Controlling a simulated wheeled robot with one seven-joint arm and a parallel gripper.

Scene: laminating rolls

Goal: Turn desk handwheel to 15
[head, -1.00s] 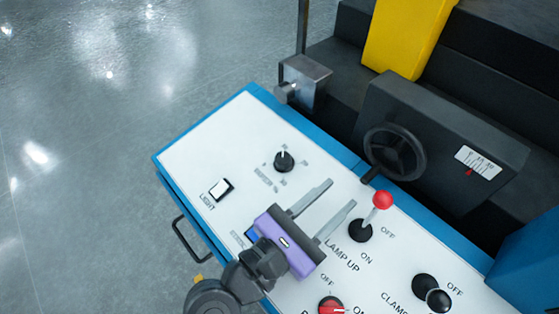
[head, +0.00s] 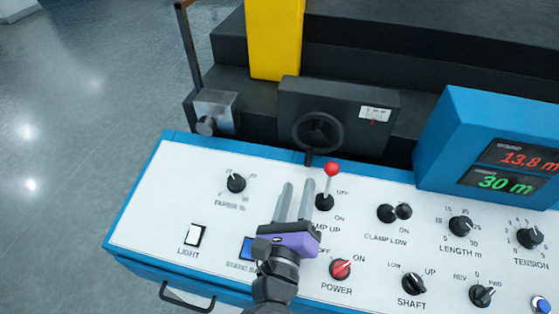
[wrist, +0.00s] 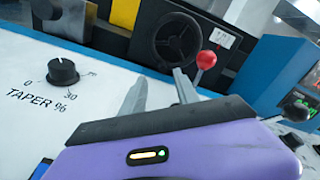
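The desk handwheel (head: 318,132) is a black spoked wheel on the front of a dark box behind the control desk. A dark handle (head: 309,158) sticks out at its lower edge. A small white scale (head: 374,114) with a red pointer is right of the wheel; its numbers are too small to read. The handwheel also shows in the wrist view (wrist: 178,40), beyond the fingers. My gripper (head: 294,202), purple with grey fingers, is over the desk in front of the wheel. The fingers are apart with nothing between them, pointing towards the wheel without touching it.
The taper knob (head: 236,183) is to the left. A blue display box (head: 490,150) reading 13.8 m and 30 m stands at right. A metal block (head: 215,112) is at back left.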

